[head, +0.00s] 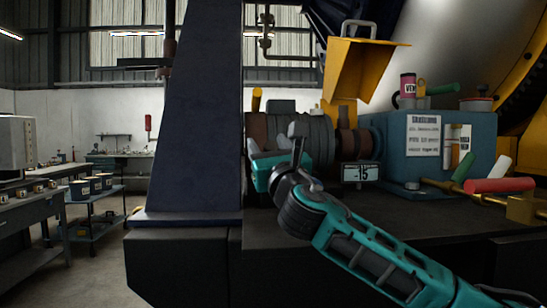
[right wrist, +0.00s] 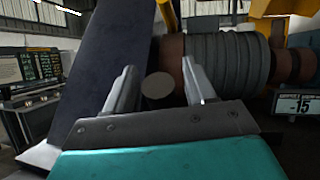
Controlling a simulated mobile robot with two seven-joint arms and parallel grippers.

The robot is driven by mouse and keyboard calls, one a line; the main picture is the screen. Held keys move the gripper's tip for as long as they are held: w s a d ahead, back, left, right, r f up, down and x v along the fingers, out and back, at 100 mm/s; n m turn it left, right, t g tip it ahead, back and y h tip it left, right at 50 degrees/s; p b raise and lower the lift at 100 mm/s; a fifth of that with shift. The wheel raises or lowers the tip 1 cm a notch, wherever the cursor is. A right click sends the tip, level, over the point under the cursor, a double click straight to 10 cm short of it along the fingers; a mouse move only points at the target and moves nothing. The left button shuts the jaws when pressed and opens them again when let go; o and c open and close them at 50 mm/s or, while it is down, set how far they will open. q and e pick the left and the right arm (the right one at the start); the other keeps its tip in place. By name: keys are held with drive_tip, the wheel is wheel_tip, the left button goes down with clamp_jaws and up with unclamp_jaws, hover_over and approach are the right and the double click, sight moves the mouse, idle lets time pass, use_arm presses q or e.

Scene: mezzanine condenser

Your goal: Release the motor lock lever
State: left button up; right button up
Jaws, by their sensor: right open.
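A yellow upright handle (head: 257,99), which may be the motor lock lever, stands at the left end of the ribbed grey motor (head: 314,135). In the right wrist view a yellow piece (right wrist: 168,14) shows above the brown collar of the motor (right wrist: 225,62). My right gripper (head: 291,136) is in front of the motor, below the yellow handle. In the right wrist view its fingers (right wrist: 160,70) are apart. A round grey-brown disc (right wrist: 157,85) shows between them; I cannot tell whether they touch it. My left gripper is out of view.
A dark blue column (head: 195,110) rises left of the motor. A sign reading -15 (head: 360,173) stands right of my gripper. A teal box (head: 480,125) is farther right, with red (head: 499,185), green (head: 463,166) and white (head: 502,165) handles near it. A yellow hood (head: 363,67) hangs above.

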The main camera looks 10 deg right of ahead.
drive_tip(key=b+v, duration=0.1)
drive_tip(key=v, duration=1.1)
drive_tip(key=shift+s+f, duration=0.2)
drive_tip(key=shift+s, duration=0.15)
drive_tip(key=shift+d, duration=0.1)
